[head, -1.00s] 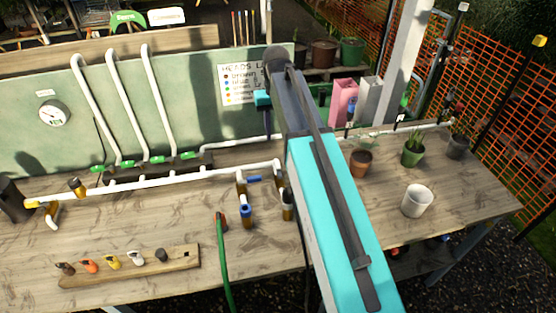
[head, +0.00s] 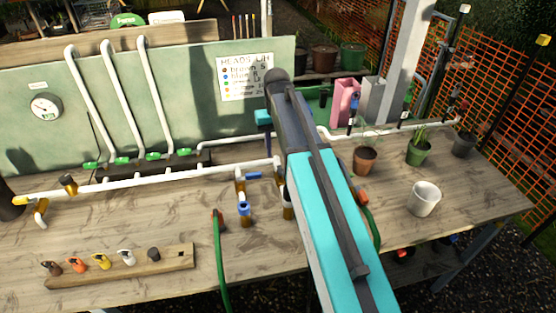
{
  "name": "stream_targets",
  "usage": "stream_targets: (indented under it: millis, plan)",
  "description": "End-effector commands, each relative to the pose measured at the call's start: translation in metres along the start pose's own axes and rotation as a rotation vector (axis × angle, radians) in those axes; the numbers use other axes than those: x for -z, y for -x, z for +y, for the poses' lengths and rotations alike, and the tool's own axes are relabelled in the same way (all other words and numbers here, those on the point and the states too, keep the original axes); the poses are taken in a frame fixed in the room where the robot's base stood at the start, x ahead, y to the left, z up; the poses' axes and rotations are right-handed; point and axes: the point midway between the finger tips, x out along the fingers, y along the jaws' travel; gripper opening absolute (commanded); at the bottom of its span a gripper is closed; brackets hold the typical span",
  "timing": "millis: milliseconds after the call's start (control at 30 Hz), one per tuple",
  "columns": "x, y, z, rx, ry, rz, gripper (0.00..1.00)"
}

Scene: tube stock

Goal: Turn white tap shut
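I cannot pick out the white tap for certain. A small dark fitting with a white top (head: 404,117) stands on the white pipe (head: 385,131) at the back right, but it is too small to identify. Several green tap handles (head: 153,156) sit on the manifold at the back left. A blue handle (head: 253,175) is on the front pipe's branch. My arm reaches across the middle, and its teal wrist part (head: 263,117) hangs over the back of the bench, left of the dark joint. My gripper's fingers are hidden or too dark to read.
A wooden rack (head: 170,263) of small coloured heads lies front left. A green hose (head: 218,265) hangs over the front edge. Flower pots (head: 418,152) and a white pot (head: 424,199) stand on the right. A pink container (head: 345,97) and lettered sign (head: 245,78) are behind.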

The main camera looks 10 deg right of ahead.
Motion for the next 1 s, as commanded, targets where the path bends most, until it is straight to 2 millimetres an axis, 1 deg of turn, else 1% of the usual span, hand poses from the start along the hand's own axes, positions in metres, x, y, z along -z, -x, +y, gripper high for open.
stream_targets:
  millis: [33, 300, 467, 767, 800, 867, 900, 1000]
  plan:
    - [0.0, -0.009, 0.0, 0.0, 0.0, 0.0, 0.33]
    - [0.0, -0.03, 0.001, 0.0, -0.001, 0.001, 0.33]
    - [0.0, -0.034, 0.001, 0.0, -0.001, 0.001, 0.33]
    - [0.0, -0.035, 0.001, 0.0, -0.002, 0.001, 0.33]
    - [0.0, -0.034, 0.001, 0.0, -0.002, 0.001, 0.31]
    - [0.0, -0.034, 0.001, 0.0, -0.002, 0.0, 0.21]
    - [0.0, -0.034, 0.001, 0.0, -0.002, 0.0, 0.14]
    - [0.0, -0.034, 0.001, 0.0, -0.002, 0.0, 0.0]
